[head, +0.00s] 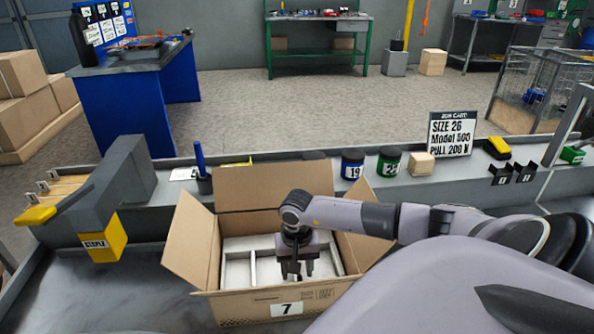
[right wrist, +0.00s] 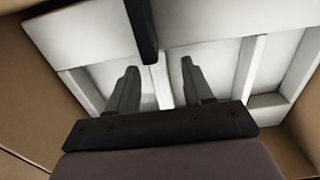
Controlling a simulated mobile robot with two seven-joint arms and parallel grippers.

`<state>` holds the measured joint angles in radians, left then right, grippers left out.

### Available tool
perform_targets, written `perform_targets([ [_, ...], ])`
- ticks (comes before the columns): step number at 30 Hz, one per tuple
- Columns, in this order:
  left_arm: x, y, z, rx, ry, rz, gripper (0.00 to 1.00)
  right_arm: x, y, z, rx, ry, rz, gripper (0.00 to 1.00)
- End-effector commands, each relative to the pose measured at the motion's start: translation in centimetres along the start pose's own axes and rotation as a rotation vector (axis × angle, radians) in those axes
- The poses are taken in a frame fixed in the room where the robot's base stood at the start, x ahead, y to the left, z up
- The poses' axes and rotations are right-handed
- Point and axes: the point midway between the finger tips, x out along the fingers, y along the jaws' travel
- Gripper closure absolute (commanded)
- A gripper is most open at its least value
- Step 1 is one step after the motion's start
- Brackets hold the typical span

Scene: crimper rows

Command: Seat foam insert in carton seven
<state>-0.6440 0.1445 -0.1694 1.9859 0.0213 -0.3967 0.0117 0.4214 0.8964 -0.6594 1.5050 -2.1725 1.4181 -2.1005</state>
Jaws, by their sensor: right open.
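Carton seven (head: 286,307) stands open on the bench with its flaps spread and a label "7" on its front. The pale foam insert (head: 238,262), with dividers, lies inside the carton; I cannot tell whether it rests fully on the bottom. My right gripper (head: 297,277) points down into the carton over the insert and hides part of it. The left gripper is not in view.
The bench between stapler and carton is clear.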

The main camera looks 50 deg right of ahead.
Motion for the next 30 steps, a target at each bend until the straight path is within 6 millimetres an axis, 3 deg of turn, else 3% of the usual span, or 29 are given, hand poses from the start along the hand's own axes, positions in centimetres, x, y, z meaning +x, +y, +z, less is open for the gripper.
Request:
perform_targets([
  [9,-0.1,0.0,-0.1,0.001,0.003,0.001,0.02,-6.8,0.1,-0.1,-0.002,0.006,0.001,0.49],
  [15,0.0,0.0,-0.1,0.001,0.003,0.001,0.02,-9.8,0.0,-0.1,0.000,0.003,0.001,0.49],
  [20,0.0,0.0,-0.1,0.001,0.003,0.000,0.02,-10.8,0.0,0.0,-0.001,0.001,0.001,0.49],
  [30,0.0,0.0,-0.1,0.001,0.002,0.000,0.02,-10.8,0.0,0.0,-0.001,0.001,0.001,0.49],
])
